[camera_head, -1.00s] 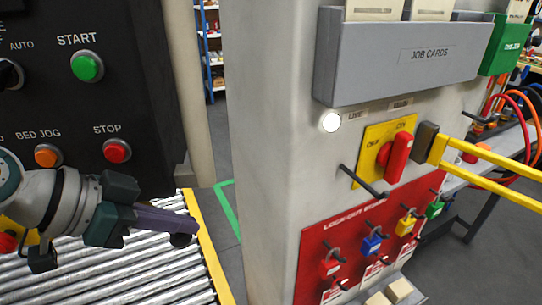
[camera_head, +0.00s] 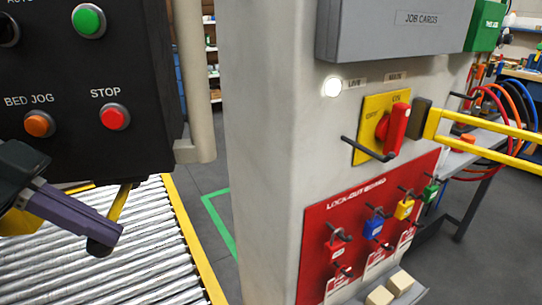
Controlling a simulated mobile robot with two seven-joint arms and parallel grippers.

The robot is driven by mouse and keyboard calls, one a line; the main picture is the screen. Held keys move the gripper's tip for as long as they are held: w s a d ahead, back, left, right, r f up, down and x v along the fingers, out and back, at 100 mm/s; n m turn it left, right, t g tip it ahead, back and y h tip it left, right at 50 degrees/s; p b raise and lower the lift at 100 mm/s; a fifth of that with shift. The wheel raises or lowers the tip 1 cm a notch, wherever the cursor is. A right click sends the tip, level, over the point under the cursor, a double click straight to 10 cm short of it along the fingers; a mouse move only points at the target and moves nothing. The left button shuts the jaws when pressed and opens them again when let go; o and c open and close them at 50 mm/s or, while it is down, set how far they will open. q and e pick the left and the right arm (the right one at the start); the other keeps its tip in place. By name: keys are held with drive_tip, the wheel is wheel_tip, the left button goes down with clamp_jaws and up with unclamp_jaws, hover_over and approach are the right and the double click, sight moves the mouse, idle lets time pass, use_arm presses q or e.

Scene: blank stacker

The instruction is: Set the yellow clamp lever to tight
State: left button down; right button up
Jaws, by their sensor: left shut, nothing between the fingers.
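My left gripper (camera_head: 100,240) reaches in from the left edge, over the roller bed and below the control panel. Its dark purple-grey fingers are together and hold nothing. A yellow part (camera_head: 20,223) shows partly behind the gripper at the left edge. A thin yellow strip (camera_head: 121,203) stands beside the fingers under the panel. I cannot tell whether either one is the yellow clamp lever, nor any tight mark. My right gripper is not in view.
The black control panel (camera_head: 150,120) has an orange bed jog button (camera_head: 39,124) and a red stop button (camera_head: 115,117). The roller bed (camera_head: 140,270) lies below. A grey column (camera_head: 265,150) carries a red-handled switch (camera_head: 393,127) and the red lockout board (camera_head: 318,235).

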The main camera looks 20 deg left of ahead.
sight(10, 36)
use_arm(q)
drive_tip(key=shift+s+a, duration=0.1)
drive_tip(key=shift+a, duration=0.05)
idle(0.6)
drive_tip(key=shift+r, duration=0.1)
drive_tip(key=shift+r, duration=0.3)
wheel_tip(10, 36, up, 19)
drive_tip(key=p, duration=0.1)
drive_tip(key=shift+r+p, duration=0.15)
drive_tip(key=shift+p, duration=0.15)
